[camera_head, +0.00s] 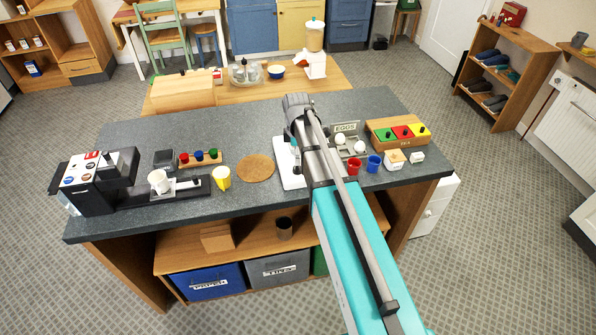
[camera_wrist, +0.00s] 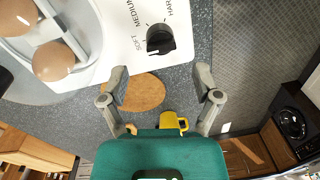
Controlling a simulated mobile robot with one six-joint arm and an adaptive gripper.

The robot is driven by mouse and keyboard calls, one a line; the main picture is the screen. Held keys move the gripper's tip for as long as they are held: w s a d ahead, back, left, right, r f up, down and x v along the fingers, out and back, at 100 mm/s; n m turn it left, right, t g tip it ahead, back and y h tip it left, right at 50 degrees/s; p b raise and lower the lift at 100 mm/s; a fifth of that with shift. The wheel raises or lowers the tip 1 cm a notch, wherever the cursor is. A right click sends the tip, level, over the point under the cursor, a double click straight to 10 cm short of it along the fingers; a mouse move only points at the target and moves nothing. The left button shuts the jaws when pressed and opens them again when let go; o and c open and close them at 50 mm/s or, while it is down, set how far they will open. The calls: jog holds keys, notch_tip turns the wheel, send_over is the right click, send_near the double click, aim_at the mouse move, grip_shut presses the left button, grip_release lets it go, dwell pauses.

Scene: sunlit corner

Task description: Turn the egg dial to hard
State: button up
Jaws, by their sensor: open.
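The egg cooker is a white appliance (camera_head: 291,178) on the grey counter, largely hidden behind my arm in the head view. Its white panel (camera_wrist: 119,42) fills the upper left of the wrist view. The black dial (camera_wrist: 160,40) sits on that panel, with the words SOFT, MEDIUM and HARD around it. I cannot tell for sure which word the dial points to. Brown eggs (camera_wrist: 54,61) lie in the cooker beside the panel. My gripper (camera_wrist: 162,82) is open and empty. In the wrist view its two fingertips straddle the space just below the dial, apart from it.
A round cork mat (camera_head: 256,168) and a yellow cup (camera_head: 221,178) stand left of the cooker. Red (camera_head: 354,166) and blue (camera_head: 374,163) cups, an EGGS holder (camera_head: 346,128) and a wooden colour box (camera_head: 398,133) stand to the right. A coffee machine (camera_head: 95,180) is far left.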

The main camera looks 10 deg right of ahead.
aim_at(298, 167)
jog(key=shift+s+f+b, duration=0.15)
jog(key=shift+f+b, duration=2.2)
jog(key=shift+f, duration=0.3)
jog(key=c, duration=1.1)
